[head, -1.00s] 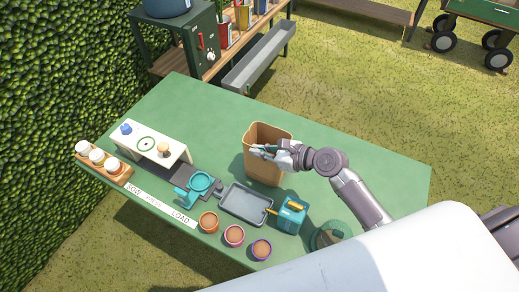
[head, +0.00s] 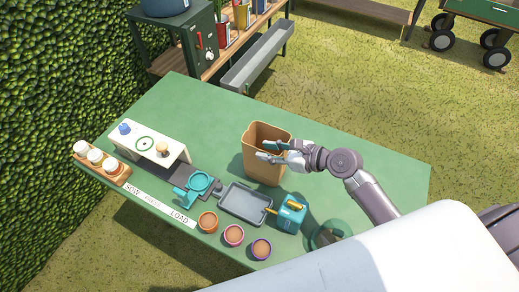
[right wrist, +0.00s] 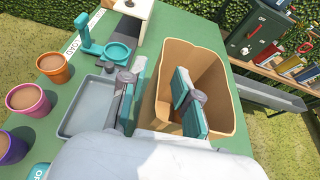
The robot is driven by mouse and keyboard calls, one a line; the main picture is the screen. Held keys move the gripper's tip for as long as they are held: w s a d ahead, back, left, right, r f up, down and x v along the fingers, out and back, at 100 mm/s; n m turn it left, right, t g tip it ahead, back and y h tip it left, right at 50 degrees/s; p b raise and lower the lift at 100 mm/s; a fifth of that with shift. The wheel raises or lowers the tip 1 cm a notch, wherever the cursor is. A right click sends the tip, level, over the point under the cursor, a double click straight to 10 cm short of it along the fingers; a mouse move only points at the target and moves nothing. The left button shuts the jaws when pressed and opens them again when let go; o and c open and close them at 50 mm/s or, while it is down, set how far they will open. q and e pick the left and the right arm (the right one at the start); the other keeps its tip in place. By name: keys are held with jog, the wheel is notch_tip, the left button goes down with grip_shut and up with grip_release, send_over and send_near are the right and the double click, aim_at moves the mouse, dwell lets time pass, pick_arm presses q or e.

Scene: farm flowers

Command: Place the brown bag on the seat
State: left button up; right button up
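The brown bag (head: 266,171) stands upright and open-topped on the green table; it also shows in the right wrist view (right wrist: 222,88). My right gripper (head: 267,151) is open at the bag's rim. In the right wrist view my right gripper (right wrist: 158,100) has one finger over the bag's opening and the other outside its left wall, with that wall between them. I cannot tell how far down the fingers reach. A wooden bench (head: 370,13) at the top of the head view may be the seat. My left gripper is out of view.
On the green table (head: 355,160) are a grey tray (head: 245,203), a teal box (head: 292,213), several pots, a white stand (head: 124,140) and a teal press (head: 199,184). Beyond it are a grey trough (head: 257,57), a shelf and a wheeled cart (head: 480,20). Grass between is clear.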

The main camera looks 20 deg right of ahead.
jog(key=b+v, duration=0.1)
jog(key=v, duration=0.7)
jog(key=shift+s, duration=0.15)
jog(key=w+a+r+n+g+y+b, duration=0.15)
jog(key=a+n+g, duration=0.25)
jog(key=a+n, duration=0.5)
jog(key=w+a+r+n+g+h+b, duration=0.15)
jog(key=w+a+n+g, duration=0.35)
jog(key=n, duration=0.6)
notch_tip(320, 180, up, 5)
jog(key=n+h+b, duration=0.3)
jog(key=n+h, duration=0.7)
jog(key=n, duration=0.6)
send_over(256, 149)
jog(key=f, duration=0.5)
jog(key=f+p, duration=0.1)
jog(key=f, duration=0.1)
jog(key=shift+w+a+f, duration=0.15)
jog(key=shift+w, duration=0.25)
jog(key=f, duration=0.1)
jog(key=f+p, duration=0.1)
jog(key=f, duration=0.2)
jog(key=shift+s+f+p, duration=0.3)
jog(key=shift+f, duration=0.45)
grip_shut()
